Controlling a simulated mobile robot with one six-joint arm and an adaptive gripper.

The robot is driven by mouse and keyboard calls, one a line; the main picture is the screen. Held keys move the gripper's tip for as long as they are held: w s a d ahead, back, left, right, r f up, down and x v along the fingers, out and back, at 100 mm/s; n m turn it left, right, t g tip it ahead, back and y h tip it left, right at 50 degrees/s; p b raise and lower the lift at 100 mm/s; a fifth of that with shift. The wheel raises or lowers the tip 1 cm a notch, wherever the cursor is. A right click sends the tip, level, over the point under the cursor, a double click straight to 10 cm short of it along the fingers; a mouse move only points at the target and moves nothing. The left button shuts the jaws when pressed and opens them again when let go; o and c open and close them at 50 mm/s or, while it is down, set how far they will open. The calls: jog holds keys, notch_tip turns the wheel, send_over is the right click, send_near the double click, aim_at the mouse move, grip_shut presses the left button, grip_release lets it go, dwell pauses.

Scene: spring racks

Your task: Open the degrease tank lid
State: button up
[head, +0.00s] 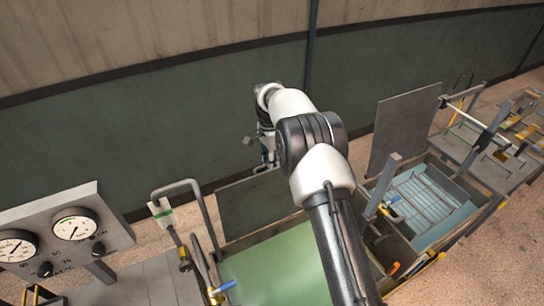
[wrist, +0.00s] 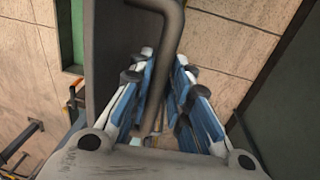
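The tank with green liquid (head: 275,272) stands in the middle of the head view. Its grey lid (head: 252,208) stands raised at the tank's back edge, partly hidden by my arm. I cannot read a label naming the degrease tank. My gripper (head: 266,158) is at the top of this lid. In the wrist view, a bent grey bar handle (wrist: 165,55) runs down between the blue-padded fingers of my gripper (wrist: 164,75). The fingers are drawn in close around the bar. The grey lid plate (wrist: 108,60) is beside it on the left.
A second tank with blue liquid (head: 440,208) and a rack stands right, its lid (head: 402,125) upright. A gauge panel (head: 62,240) is at left. A bent grey pipe (head: 205,215) rises beside the green tank. A green wall (head: 180,115) runs behind; floor lies between.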

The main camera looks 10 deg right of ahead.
jog(key=shift+o, duration=0.6)
jog(key=shift+w+r, duration=0.2)
jog(key=shift+w, duration=0.3)
jog(key=shift+o, duration=0.7)
jog(key=shift+s+r, duration=0.1)
jog(key=shift+o, duration=0.2)
jog(key=shift+s+r, duration=0.3)
jog(key=shift+s, duration=0.1)
jog(key=shift+w, duration=0.25)
notch_tip(320, 180, up, 12)
jog(key=shift+w+a, duration=0.15)
jog(key=shift+w, duration=0.1)
jog(key=shift+c, duration=0.2)
